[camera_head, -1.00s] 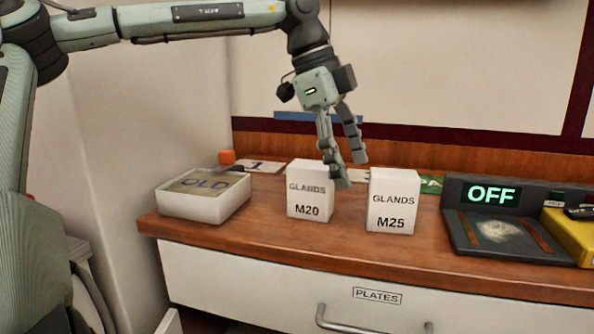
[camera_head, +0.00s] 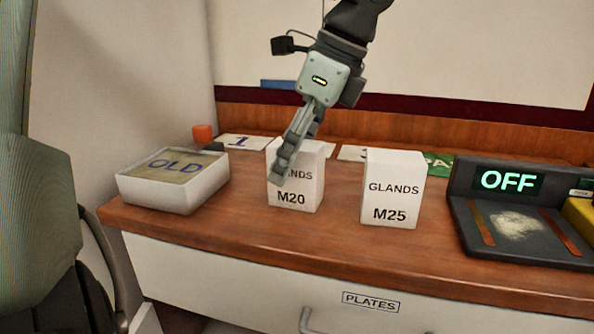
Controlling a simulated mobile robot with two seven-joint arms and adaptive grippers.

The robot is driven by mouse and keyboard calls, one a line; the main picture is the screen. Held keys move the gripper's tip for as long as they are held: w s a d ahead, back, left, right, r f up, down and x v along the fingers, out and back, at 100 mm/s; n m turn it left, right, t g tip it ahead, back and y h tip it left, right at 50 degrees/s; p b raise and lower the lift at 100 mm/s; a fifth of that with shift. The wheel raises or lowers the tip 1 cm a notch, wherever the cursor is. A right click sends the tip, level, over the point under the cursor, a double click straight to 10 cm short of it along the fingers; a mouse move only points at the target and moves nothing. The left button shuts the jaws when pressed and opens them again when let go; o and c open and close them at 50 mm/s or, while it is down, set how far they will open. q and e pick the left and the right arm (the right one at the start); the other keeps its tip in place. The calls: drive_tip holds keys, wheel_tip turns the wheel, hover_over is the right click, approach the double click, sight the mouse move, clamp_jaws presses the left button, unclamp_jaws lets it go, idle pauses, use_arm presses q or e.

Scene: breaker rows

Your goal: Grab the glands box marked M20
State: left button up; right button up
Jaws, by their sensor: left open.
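The white glands box marked M20 (camera_head: 306,196) stands upright on the wooden counter. A similar white box marked M25 (camera_head: 391,190) stands to its right, with a gap between them. My left gripper (camera_head: 284,172) is open and points down at the M20 box. One finger crosses in front of the box's upper left and hides part of the word GLANDS; the other is mostly hidden behind. I cannot tell whether the fingers touch the box. My right gripper is not in view.
A white tray labelled OLD (camera_head: 175,181) stands at the left of the counter (camera_head: 250,233). A dark device reading OFF (camera_head: 519,214) stands at the right. A small orange object (camera_head: 203,134) and numbered cards (camera_head: 246,143) lie behind. A drawer marked PLATES (camera_head: 370,301) is below.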

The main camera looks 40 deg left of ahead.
use_arm(q)
drive_tip(key=shift+x, duration=1.15)
drive_tip(key=c, duration=1.4)
drive_tip(key=shift+r, duration=0.1)
